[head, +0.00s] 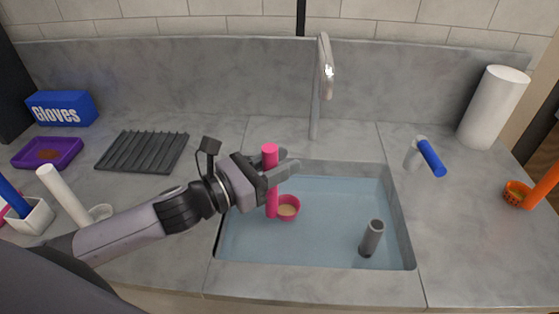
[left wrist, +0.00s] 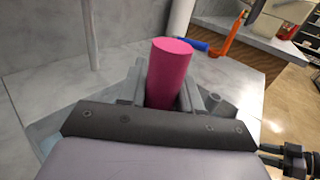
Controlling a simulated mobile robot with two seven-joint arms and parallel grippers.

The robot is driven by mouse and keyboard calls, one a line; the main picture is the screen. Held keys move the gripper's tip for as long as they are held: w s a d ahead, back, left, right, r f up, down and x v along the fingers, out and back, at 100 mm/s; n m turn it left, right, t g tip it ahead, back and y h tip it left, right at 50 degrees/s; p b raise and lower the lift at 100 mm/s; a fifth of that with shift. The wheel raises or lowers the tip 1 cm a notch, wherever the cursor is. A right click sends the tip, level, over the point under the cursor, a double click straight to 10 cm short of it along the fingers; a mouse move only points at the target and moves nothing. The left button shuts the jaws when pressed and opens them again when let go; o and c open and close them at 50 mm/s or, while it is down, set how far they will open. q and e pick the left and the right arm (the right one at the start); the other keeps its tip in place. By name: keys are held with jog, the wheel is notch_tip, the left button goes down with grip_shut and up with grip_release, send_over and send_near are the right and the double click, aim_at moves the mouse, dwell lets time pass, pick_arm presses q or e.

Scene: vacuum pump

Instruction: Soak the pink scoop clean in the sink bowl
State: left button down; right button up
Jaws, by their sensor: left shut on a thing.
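The pink scoop (head: 272,202) is upright in the head view, its handle held between the fingers of my left gripper (head: 281,172). Its cup is low, over or in the water at the left part of the sink bowl (head: 402,222); I cannot tell how deep it sits. Something pale shows inside the cup. In the left wrist view the pink handle top (left wrist: 170,75) stands up between the fingers of the left gripper (left wrist: 163,97).
A grey cylinder (head: 371,238) stands in the sink at the right. The faucet (head: 318,90) rises behind the sink. A blue-handled scoop (head: 431,158) lies right of it. A drying rack (head: 143,151), purple tray (head: 47,152) and white scoop (head: 62,195) are at the left.

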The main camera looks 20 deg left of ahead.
aim_at(280, 206)
pick_arm(q)
notch_tip(280, 206, down, 4)
jog(key=b, duration=0.2)
jog(key=shift+b, duration=0.35)
notch_tip(280, 206, down, 5)
jog(key=b, duration=0.3)
jog(key=shift+r+b, duration=0.15)
jog(key=shift+b, duration=0.25)
jog(key=shift+f+b, duration=0.35)
jog(key=shift+f, duration=0.25)
dwell(1.3)
dwell(1.0)
